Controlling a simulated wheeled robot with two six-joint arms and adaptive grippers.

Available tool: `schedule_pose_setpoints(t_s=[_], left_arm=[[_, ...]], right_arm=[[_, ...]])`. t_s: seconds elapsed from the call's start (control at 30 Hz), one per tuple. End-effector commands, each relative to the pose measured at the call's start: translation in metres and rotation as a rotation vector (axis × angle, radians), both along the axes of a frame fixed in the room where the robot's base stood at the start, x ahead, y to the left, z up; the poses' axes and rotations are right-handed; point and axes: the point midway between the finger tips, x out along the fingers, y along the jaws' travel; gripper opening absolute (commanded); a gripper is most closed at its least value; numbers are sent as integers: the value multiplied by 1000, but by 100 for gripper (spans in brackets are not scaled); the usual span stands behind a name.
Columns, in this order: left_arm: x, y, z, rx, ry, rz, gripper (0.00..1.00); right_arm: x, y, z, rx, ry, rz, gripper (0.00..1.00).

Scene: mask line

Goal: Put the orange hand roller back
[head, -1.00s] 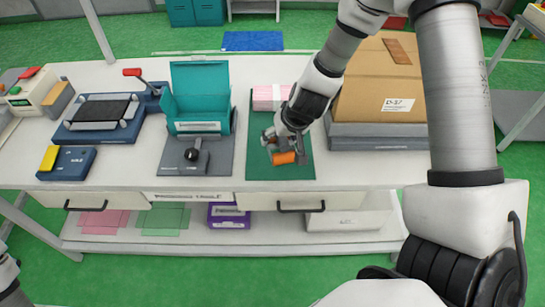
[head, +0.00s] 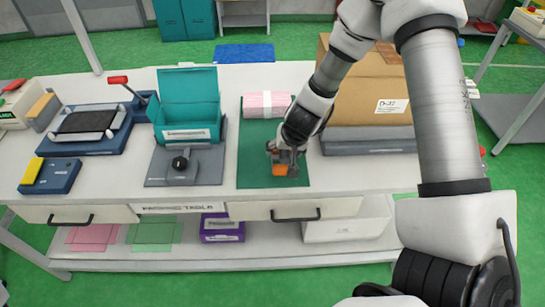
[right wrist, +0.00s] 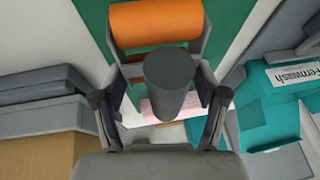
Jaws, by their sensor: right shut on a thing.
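The orange hand roller (head: 280,170) is over the front part of the green mat (head: 258,148) in the head view. I cannot tell whether it touches the mat. In the right wrist view its orange drum (right wrist: 155,25) lies across the top, in a grey frame, with a dark grey round handle (right wrist: 170,72) pointing toward the camera. My right gripper (head: 284,158) is shut on the roller. Its fingers (right wrist: 163,98) stand on either side of the handle in the right wrist view. My left gripper is not in view.
A pink stack (head: 266,103) lies at the mat's back. A cardboard box (head: 362,98) stands to the right. A teal open box (head: 187,110) and a grey base with a black knob (head: 180,163) are to the left. Bare white table (head: 350,172) lies right of the mat.

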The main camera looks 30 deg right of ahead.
Motion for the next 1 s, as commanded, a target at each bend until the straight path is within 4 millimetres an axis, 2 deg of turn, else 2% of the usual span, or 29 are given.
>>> schedule_pose_setpoints(t_s=[0.03, 0.1, 0.23, 0.3, 0.4, 0.8, 0.83, 0.87, 0.9, 1.0], left_arm=[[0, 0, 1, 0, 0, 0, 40], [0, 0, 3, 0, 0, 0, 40], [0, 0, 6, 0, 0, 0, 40], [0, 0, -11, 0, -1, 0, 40], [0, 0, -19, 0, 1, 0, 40], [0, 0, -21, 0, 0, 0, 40], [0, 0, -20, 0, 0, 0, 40], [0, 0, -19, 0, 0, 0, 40], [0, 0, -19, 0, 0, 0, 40], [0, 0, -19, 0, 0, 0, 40]], right_arm=[[13, 4, -1, -5, -1, 3, 34], [25, 7, 0, -2, 0, 0, 34], [41, 12, -2, -1, -1, 1, 34], [40, 12, -25, 1, 2, -1, 34], [40, 12, -39, 2, 0, 0, 34], [40, 12, -43, 1, -1, -1, 34], [40, 12, -42, 2, 0, -1, 79], [40, 12, -42, 2, 0, 0, 90], [40, 12, -42, 2, 0, 0, 97], [40, 12, -42, 2, 0, 0, 97]])
